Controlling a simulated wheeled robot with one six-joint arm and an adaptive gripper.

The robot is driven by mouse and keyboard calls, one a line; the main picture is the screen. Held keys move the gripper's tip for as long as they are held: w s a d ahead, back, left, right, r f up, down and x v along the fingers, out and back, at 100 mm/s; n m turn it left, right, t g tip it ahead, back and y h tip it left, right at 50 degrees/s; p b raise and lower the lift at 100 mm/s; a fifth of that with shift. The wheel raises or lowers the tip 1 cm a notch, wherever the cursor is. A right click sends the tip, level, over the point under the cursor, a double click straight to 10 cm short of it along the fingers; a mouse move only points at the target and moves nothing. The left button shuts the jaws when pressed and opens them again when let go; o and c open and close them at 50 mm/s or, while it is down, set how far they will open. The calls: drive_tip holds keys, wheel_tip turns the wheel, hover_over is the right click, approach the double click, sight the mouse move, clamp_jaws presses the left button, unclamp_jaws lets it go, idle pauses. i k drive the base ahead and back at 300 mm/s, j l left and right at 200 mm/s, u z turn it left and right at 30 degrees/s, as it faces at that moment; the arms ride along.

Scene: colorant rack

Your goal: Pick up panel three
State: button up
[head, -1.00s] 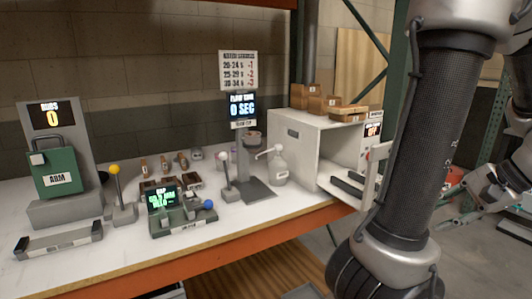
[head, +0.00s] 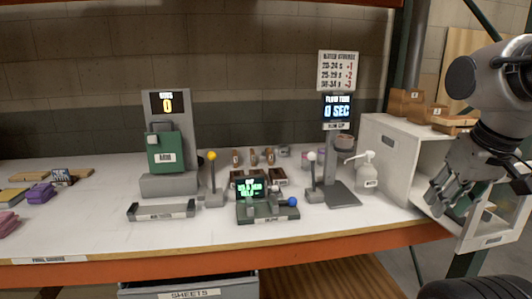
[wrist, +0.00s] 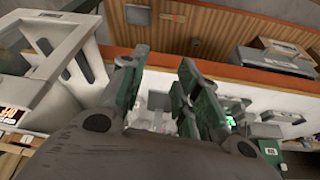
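No panel that I can make out as number three shows; the labels are too small to read for certain. My gripper (head: 452,190) is at the right of the head view, in front of the white open-fronted cabinet (head: 385,150). Its fingers point down and to the left, and nothing shows held in it. In the wrist view my gripper (wrist: 160,90) has its green-sided fingers apart with a gap between them, with bench items blurred beyond. The cabinet's inside is partly hidden behind my gripper.
Brown boxes (head: 408,103) sit on the cabinet. A green block (head: 166,152) on a grey stand, levers, a small screen device (head: 258,195) and a pump bottle (head: 367,175) stand on the white bench (head: 90,225). Purple sponge-like blocks (head: 40,193) lie at far left. A sheets drawer (head: 190,285) is below.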

sight(458, 120)
drive_tip(key=z, duration=1.35)
